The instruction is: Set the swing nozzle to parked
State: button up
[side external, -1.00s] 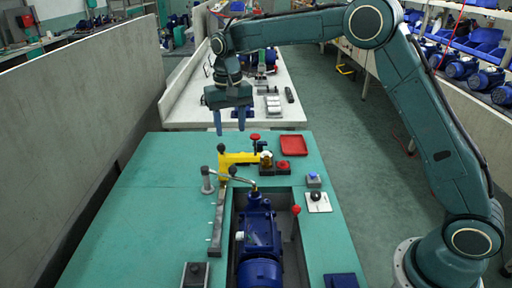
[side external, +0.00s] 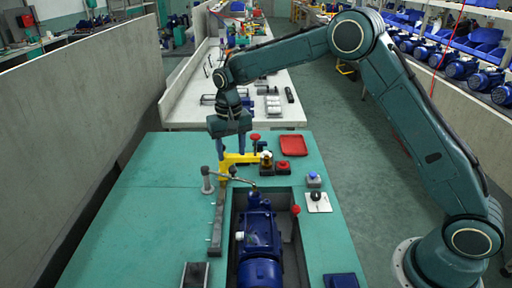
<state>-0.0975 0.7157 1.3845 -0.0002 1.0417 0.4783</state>
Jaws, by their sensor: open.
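The swing nozzle has a grey post (side external: 207,182) on the left of the green bench and a thin grey arm (side external: 218,175) reaching right. Its bent tip (side external: 254,185) is at the far end of the blue pump (side external: 259,235). A dark knob (side external: 232,170) shows at the arm, close to the yellow bracket (side external: 240,158). My gripper (side external: 231,150) is open and empty, fingers down, above and behind the nozzle arm. Its fingers are at the yellow bracket in the picture; I cannot tell whether they touch it.
The pump sits in a dark recess (side external: 236,205). Right of the bracket are a red button box (side external: 283,168), a red tray (side external: 293,146), a blue button (side external: 314,180) and a black knob on a white plate (side external: 318,202). The bench's left side (side external: 150,200) is clear.

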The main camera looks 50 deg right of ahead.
aim_at(232, 166)
jog(key=shift+f, duration=3.05)
grip_shut()
